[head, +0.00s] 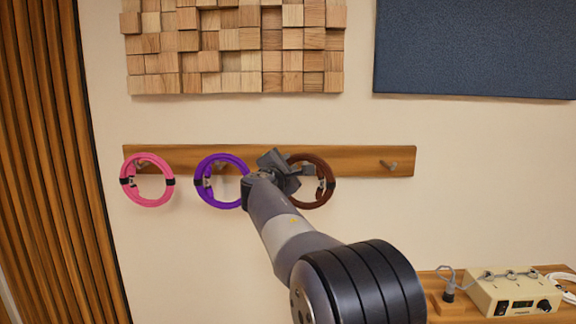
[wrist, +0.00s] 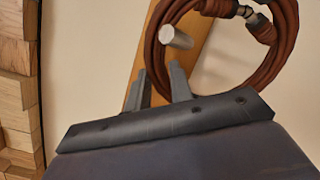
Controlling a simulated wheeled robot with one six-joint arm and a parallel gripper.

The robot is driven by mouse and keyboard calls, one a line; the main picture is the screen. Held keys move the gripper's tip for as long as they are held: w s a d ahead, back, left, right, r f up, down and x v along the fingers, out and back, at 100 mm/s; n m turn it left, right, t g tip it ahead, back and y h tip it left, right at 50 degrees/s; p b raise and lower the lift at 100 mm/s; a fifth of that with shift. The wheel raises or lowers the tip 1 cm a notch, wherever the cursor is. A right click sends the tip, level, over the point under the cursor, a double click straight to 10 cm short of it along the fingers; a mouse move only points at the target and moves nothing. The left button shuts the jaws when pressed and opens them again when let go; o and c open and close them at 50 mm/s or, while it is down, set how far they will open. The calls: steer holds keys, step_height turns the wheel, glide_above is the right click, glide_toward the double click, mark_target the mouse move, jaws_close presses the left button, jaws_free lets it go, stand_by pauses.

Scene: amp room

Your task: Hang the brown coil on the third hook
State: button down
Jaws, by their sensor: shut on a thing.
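The brown coil (head: 328,168) is a ring in front of the wooden hook rail, third from the left, with a dark tie on its right side. My gripper (head: 288,172) is shut on its left side and hides that part. In the wrist view, my gripper's fingers (wrist: 159,72) meet the left edge of the coil (wrist: 280,60). The silver third hook (wrist: 178,38) shows inside the ring, near that edge. I cannot tell whether the coil's weight rests on the hook. In the head view, the gripper hides the third hook.
The pink coil (head: 147,201) hangs at the first hook and the purple coil (head: 208,200) at the second, close left of my gripper. The fourth hook (head: 397,165) on the rail (head: 355,160) is empty. Wooden blocks (head: 235,60) and a blue panel (head: 475,50) are above.

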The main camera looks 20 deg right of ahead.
steer(key=c, duration=1.2)
jaws_free()
steer(key=shift+o, duration=0.2)
steer(key=b+v, duration=0.3)
steer(key=v, duration=0.8)
steer(key=p+x, duration=0.3)
steer(key=x, duration=0.8)
steer(key=shift+r+p, duration=0.4)
steer(key=shift+p, duration=0.05)
steer(key=shift+s+a+r, duration=0.15)
steer(key=shift+s+r, duration=0.1)
steer(key=shift+r, duration=0.05)
